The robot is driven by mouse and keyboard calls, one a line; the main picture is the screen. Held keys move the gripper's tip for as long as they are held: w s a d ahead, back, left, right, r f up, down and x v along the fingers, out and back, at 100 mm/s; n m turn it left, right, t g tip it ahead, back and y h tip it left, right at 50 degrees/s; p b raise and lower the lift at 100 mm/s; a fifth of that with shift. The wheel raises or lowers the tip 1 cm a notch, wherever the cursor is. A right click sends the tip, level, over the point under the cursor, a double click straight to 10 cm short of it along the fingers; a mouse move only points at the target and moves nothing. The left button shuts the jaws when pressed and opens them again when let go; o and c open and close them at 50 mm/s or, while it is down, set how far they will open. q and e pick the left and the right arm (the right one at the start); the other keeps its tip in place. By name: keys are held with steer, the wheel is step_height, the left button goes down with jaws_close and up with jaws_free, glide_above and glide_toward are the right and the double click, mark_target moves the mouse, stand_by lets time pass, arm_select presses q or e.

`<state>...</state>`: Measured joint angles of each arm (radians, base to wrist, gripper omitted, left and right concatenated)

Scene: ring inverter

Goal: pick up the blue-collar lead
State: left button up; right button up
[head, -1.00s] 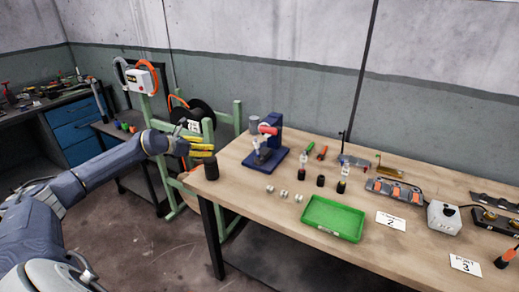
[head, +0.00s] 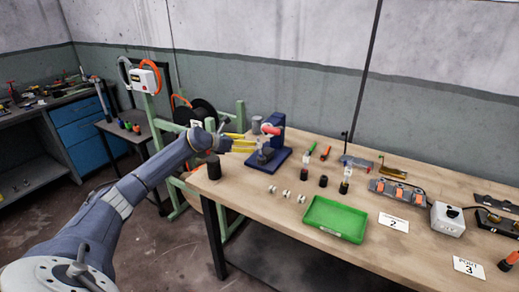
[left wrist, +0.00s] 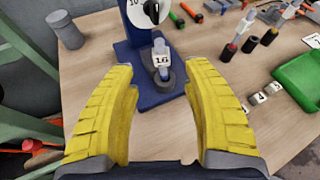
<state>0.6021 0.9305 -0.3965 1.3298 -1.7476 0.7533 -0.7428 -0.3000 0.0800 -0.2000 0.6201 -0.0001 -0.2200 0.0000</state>
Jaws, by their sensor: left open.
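My left gripper (head: 252,143) has yellow fingers, spread apart and empty. It is above the left end of the bench, beside a blue stand (head: 278,130) with a red part. In the left wrist view, the fingers (left wrist: 160,72) point toward a piece labelled 16 (left wrist: 161,60), which stands upright in a dark round holder (left wrist: 165,82) on the stand's base. Its upper part looks bluish grey; I cannot tell whether it is the blue-collar lead. Nothing touches the fingers. Two small upright tagged pieces (head: 305,175) (head: 346,180) stand further right. My right gripper is not in view.
A green tray (head: 335,218) lies at the front of the bench, with small white labelled blocks (head: 287,194) left of it. A grey cylinder (head: 256,124) is behind the gripper. A white box (head: 447,219) is at right.

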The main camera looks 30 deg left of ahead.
mark_target(257, 144)
arm_select(q)
steer(key=shift+x, duration=3.6)
steer(key=shift+d, duration=0.1)
jaws_close()
